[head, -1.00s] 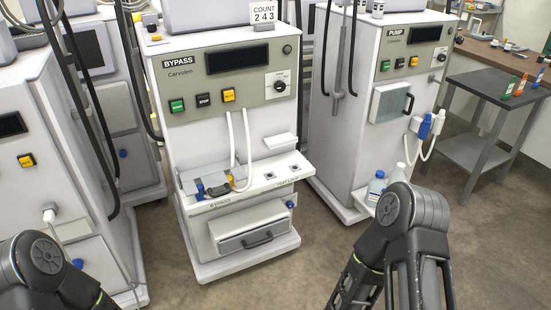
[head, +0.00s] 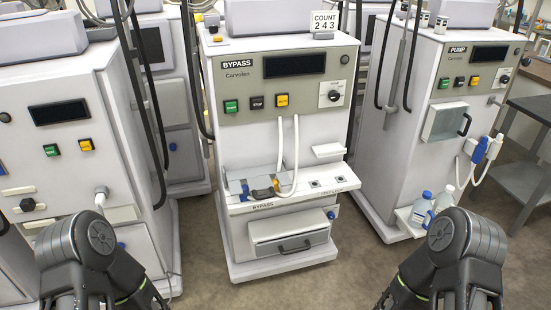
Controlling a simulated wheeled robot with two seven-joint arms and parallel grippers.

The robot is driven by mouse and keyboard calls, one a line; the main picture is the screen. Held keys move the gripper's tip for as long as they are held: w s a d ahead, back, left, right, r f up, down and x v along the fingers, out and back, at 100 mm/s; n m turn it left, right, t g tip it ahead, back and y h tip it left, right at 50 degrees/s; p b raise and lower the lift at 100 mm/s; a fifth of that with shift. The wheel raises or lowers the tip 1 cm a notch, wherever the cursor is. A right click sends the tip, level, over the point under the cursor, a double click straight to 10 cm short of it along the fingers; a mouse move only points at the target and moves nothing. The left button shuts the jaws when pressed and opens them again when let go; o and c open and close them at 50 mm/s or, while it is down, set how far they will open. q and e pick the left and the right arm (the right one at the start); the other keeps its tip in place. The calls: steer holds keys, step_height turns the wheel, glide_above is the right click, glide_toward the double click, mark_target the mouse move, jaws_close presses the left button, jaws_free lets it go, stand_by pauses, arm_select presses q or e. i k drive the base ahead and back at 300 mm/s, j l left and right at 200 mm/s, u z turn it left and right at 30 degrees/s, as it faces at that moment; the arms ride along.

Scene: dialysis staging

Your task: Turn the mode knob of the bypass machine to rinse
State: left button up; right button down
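The bypass machine (head: 235,150) stands upright in the middle of the head view, with a BYPASS label at its top left. Its mode knob (head: 333,95) is a small dark and white dial on a pale plate, at the right of the control panel. The lettering around the knob is too small to read, so its setting cannot be told. My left arm shows at the bottom left and my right arm at the bottom right. Both are well short of the machine, and the fingers of both grippers are out of the frame.
The pump machine (head: 420,120) stands to the right, with bottles (head: 421,207) on its low shelf. Another machine (head: 75,85) stands close on the left. White hoses (head: 296,150) hang down the bypass machine's front to its ledge (head: 300,190). Floor (head: 345,270) is clear before it.

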mark_target(334, 95)
steer(key=i+l, duration=0.15)
steer(key=l, duration=0.25)
steer(key=i+l, duration=0.15)
steer(key=l, duration=0.3)
steer(key=i+l, duration=0.15)
steer(key=l, duration=0.25)
steer(key=i+l, duration=0.15)
steer(key=l, duration=0.25)
steer(key=i+l+z, duration=0.1)
steer(key=l, duration=0.35)
steer(key=i+l, duration=0.2)
steer(key=l, duration=0.2)
steer(key=i+l, duration=0.15)
steer(key=l, duration=0.25)
steer(key=i+l, duration=0.2)
steer(key=l, duration=0.2)
